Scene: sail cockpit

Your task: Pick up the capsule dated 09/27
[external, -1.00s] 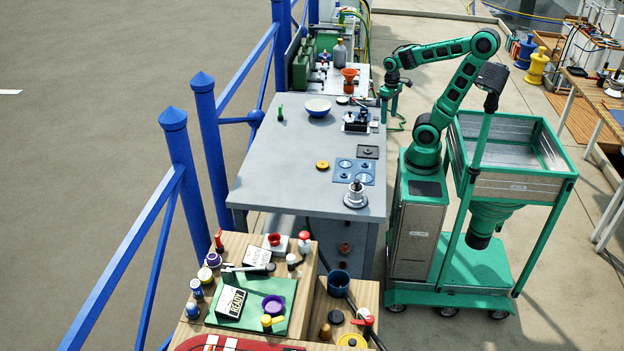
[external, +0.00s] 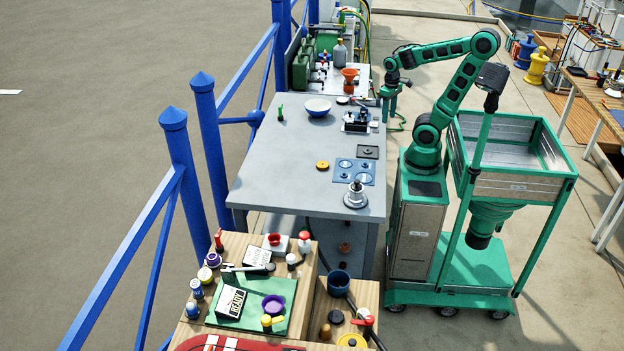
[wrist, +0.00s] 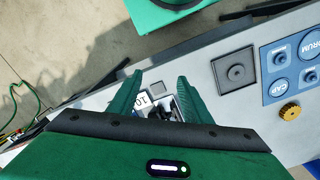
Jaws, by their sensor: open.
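No capsule with a readable 09/27 date shows in either view. My gripper (external: 388,112) is open and empty at the right edge of the grey table (external: 285,150). In the wrist view its two green fingers (wrist: 158,88) point toward a small dark and silver device with a white card (wrist: 148,101). The card's black characters are partly hidden and I cannot read a date. In the external view the device (external: 356,121) stands on the table left of my gripper, apart from it. Part of it is hidden by my gripper's body in the wrist view.
A black square plate (external: 368,152), a blue panel (external: 353,172) with round marked places and a yellow knurled disc (external: 322,165) lie nearer the camera. The table's left middle is clear.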

